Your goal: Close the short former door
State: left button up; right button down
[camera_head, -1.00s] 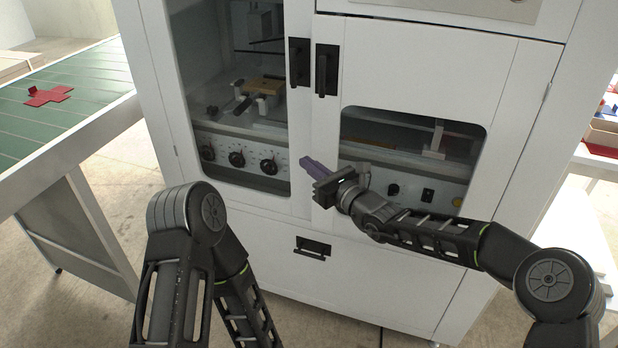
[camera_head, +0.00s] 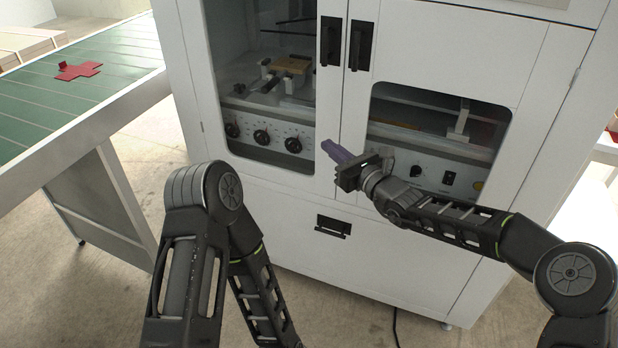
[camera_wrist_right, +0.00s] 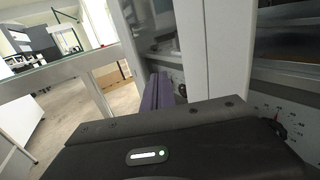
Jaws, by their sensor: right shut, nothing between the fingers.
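The white former cabinet has two front doors side by side. The right door (camera_head: 447,45) has a short window low down and a black upright handle (camera_head: 361,45). The left door (camera_head: 329,110) has a taller window and its own handle (camera_head: 331,41). Both look flush or nearly so; I cannot tell if a small gap remains. My right gripper (camera_head: 337,151) is shut and empty, its purple fingers pointing left in front of the seam below the handles. In the right wrist view the fingers (camera_wrist_right: 156,92) lie beside a white door frame; contact is unclear. My left gripper is out of view.
A drawer with a black handle (camera_head: 333,226) lies below the doors. A conveyor table (camera_head: 60,135) with a green top stands at the left, carrying a red cross-shaped blank (camera_head: 78,71). Bare floor lies between the table and the cabinet.

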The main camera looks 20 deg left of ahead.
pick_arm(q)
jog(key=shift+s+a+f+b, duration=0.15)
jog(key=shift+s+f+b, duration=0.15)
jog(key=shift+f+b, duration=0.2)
pick_arm(e)
jog(key=s, duration=1)
jog(key=shift+s+a, duration=0.2)
jog(key=shift+s, duration=0.05)
jog(key=shift+f, duration=0.1)
